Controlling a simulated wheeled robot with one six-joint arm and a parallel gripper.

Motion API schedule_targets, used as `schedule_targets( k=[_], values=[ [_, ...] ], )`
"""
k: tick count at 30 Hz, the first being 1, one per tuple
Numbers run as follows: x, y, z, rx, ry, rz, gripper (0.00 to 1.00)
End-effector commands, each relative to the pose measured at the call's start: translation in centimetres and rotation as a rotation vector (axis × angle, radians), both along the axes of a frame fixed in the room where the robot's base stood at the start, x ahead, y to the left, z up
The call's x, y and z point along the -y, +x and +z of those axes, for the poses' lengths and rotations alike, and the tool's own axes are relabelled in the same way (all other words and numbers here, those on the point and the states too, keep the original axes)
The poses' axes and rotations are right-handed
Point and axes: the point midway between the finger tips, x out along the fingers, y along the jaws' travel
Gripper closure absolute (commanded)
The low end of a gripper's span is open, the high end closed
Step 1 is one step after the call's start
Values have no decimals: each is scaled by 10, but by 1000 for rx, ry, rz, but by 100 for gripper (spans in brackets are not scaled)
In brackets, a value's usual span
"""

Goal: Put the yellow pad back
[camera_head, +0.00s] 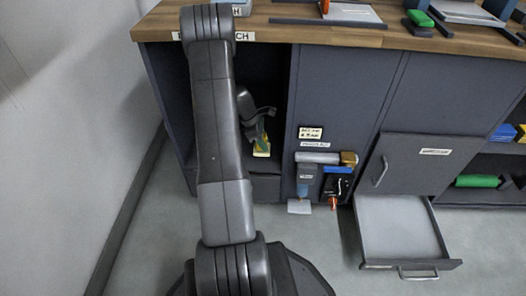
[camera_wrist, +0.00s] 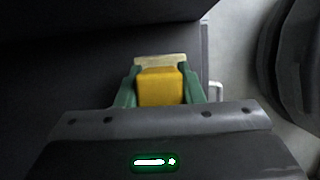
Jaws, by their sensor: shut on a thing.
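The yellow pad (camera_wrist: 160,88) sits between the green fingers of my gripper (camera_wrist: 161,84), which is shut on it. A pale, cream-coloured piece (camera_wrist: 160,61) shows just beyond the pad; I cannot tell whether it is part of it. In the head view the pad (camera_head: 261,151) is small, at the end of my gripper (camera_head: 260,142), inside a dark open compartment (camera_head: 267,75) under the wooden worktop. My arm covers the left part of that compartment. The pad appears low in the compartment; I cannot tell whether it touches anything.
The wooden worktop (camera_head: 290,33) runs above. To the right, a cabinet front holds a cylinder (camera_head: 318,158) and several tools. A grey drawer (camera_head: 400,228) stands pulled out, empty. Right shelves hold a green roll (camera_head: 477,181) and a blue item (camera_head: 503,132). A wall closes the left side.

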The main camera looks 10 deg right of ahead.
Motion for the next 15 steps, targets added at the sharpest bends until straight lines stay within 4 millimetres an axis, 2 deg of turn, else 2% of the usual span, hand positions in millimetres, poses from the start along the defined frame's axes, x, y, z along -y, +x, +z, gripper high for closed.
schedule_targets(
  k=[6,15],
  values=[
    [0,0,-39,-1,0,-2,87],
    [0,0,-41,1,0,-2,87]
  ],
)
